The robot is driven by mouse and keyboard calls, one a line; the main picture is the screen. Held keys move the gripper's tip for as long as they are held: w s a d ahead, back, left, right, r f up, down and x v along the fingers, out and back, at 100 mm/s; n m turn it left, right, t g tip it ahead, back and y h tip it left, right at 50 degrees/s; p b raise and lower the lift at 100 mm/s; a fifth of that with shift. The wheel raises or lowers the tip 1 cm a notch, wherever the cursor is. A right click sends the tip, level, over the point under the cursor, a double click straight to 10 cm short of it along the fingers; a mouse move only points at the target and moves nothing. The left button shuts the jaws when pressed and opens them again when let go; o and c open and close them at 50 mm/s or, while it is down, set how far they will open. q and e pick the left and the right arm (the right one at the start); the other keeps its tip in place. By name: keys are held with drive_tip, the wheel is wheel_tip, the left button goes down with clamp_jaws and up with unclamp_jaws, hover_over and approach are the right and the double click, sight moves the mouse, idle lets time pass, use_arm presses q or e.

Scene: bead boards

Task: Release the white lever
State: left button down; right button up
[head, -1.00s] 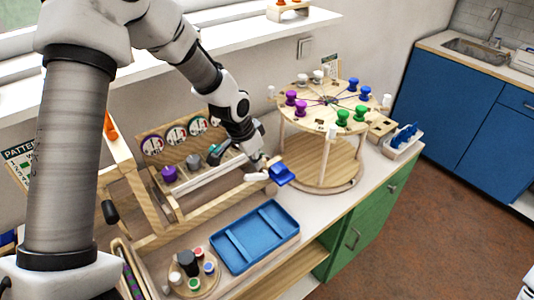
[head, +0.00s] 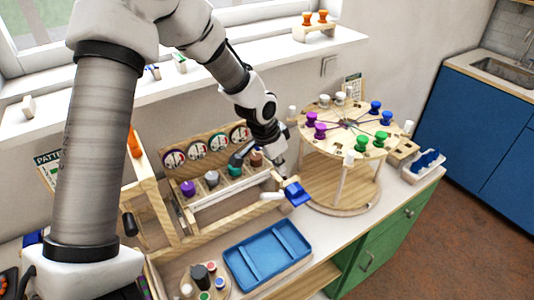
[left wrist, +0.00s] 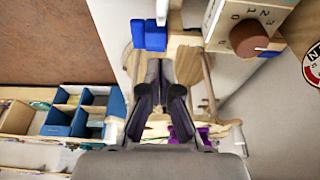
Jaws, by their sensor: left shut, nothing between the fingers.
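A short white lever (head: 272,196) sticks out at the right end of the wooden dispenser rack (head: 222,190), beside a blue piece (head: 297,193). My left gripper (head: 281,170) is just above and behind them, partly hidden by its own arm, and appears apart from the lever. In the left wrist view its dark fingers (left wrist: 167,85) are together with nothing held. Blue blocks (left wrist: 150,35) and a small white peg show beyond the fingertips there; I cannot tell whether the peg is the lever. My right gripper is not in view.
A round wooden turntable (head: 340,190) with coloured pegs stands right of the gripper. A blue tray (head: 268,246) and a round holder with coloured pots (head: 207,282) lie in front. Round gauges (head: 197,150) line the rack's back. The wall and sill are behind.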

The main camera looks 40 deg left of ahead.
use_arm(q)
drive_tip(key=s+a+r+b, duration=0.2)
drive_tip(key=s+r, duration=0.2)
drive_tip(key=s, duration=0.1)
drive_tip(key=shift+r, duration=0.4)
drive_tip(key=shift+s+a+r, duration=0.1)
drive_tip(key=shift+s, duration=0.15)
